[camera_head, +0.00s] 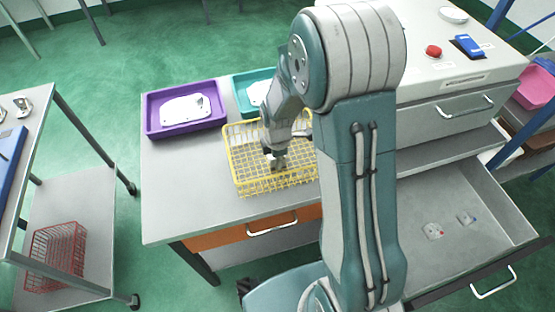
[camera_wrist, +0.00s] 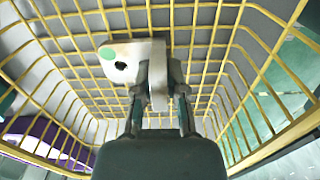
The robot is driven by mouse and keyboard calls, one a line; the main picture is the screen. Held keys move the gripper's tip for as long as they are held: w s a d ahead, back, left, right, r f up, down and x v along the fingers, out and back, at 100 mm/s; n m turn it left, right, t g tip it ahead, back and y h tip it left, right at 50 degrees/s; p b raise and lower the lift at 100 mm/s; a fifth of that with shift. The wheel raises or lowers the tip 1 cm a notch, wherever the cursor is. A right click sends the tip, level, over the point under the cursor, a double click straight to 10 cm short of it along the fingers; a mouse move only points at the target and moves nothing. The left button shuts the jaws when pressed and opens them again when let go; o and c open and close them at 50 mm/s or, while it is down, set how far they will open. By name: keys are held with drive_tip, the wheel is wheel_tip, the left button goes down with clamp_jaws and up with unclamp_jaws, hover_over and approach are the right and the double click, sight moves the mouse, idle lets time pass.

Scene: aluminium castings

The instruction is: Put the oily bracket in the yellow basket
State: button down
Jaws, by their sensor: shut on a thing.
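The yellow wire basket (camera_head: 232,172) stands on the grey worktop, and its mesh surrounds the wrist view (camera_wrist: 215,20). My gripper (camera_head: 276,162) reaches down inside the basket. In the wrist view my gripper (camera_wrist: 162,92) is shut on a pale metal bracket (camera_wrist: 139,52). The bracket has a green dot and a dark round spot on its face. It is inside the basket, close to the mesh floor; I cannot tell whether it touches. In the head view the bracket is mostly hidden by my gripper.
A purple tray (camera_head: 150,125) with a pale plate-like part (camera_head: 185,108) lies left of the basket. A teal tray (camera_head: 238,88) is behind it. An open drawer (camera_head: 450,215) at right holds two small parts. A red basket (camera_head: 55,258) sits on the left cart's lower shelf.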

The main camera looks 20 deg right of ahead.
drive_tip(key=c, duration=0.7)
unclamp_jaws()
wheel_tip(320, 180, up, 12)
drive_tip(key=s+r+m+t, duration=0.5)
drive_tip(key=s+r+m, duration=0.9)
drive_tip(key=s+m, duration=0.4)
drive_tip(key=shift+s+d+r+t, duration=0.15)
drive_tip(key=shift+s+r+t, duration=0.15)
drive_tip(key=shift+s+r, duration=0.1)
drive_tip(key=shift+w, duration=0.1)
